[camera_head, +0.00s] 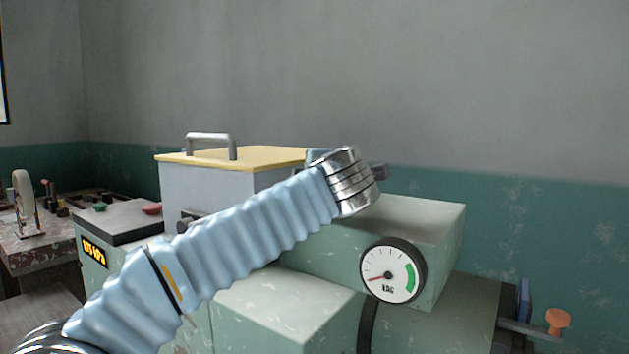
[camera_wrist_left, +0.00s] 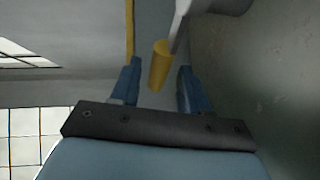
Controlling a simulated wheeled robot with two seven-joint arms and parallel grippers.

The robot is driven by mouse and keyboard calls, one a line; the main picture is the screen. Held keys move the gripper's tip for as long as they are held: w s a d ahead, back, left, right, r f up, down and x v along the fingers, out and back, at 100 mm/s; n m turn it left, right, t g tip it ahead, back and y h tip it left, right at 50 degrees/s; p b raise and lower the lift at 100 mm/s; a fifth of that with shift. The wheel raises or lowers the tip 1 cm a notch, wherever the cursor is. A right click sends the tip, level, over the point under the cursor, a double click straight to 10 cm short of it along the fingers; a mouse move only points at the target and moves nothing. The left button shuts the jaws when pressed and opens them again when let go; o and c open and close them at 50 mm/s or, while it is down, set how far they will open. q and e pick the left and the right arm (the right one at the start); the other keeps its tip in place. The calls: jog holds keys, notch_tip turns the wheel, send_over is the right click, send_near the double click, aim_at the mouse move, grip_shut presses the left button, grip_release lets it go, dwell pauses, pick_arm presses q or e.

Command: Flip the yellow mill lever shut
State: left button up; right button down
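The yellow mill lever shows in the left wrist view as a yellow cylindrical grip (camera_wrist_left: 159,70) on a grey arm (camera_wrist_left: 177,32). My left gripper (camera_wrist_left: 159,64) has its two blue fingers spread, one on each side of the yellow grip. Gaps show between the grip and both fingers, and I cannot tell how deep it sits between them. In the head view my left forearm and wrist cross the machine and hide the lever and most of the gripper. My right gripper is in neither view.
A pale box with a yellow lid (camera_head: 262,156) and metal handle (camera_head: 211,136) stands behind my left arm. The green machine (camera_head: 420,217) carries a round gauge (camera_head: 393,271) in front. An orange knob (camera_head: 557,321) sticks out at right. A bench (camera_head: 47,244) stands at left.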

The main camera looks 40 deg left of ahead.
pick_arm(q)
notch_tip(320, 180, up, 3)
jog(key=shift+r+p, duration=0.1)
jog(key=shift+p, duration=0.55)
jog(key=o, duration=0.5)
jog(key=r, duration=0.1)
jog(key=s+d+r, duration=0.1)
jog(key=r, duration=0.1)
jog(key=shift+s+d+r+p, duration=0.1)
jog(key=shift+s+p, duration=0.1)
jog(key=shift+p, duration=0.2)
jog(key=shift+s+d+r+p, duration=0.15)
jog(key=shift+s+d+r, duration=0.15)
jog(key=shift+r, duration=0.25)
jog(key=shift+s+d+r+p, duration=0.15)
jog(key=shift+s+d+r, duration=0.1)
jog(key=shift+r, duration=0.25)
jog(key=c, duration=0.4)
jog(key=v, duration=0.3)
jog(key=r+v, duration=0.1)
jog(key=v, duration=0.3)
jog(key=a+r+v, duration=0.1)
jog(key=v, duration=0.3)
jog(key=shift+s+r, duration=0.2)
jog(key=shift+s, duration=0.25)
jog(key=shift+c, duration=0.5)
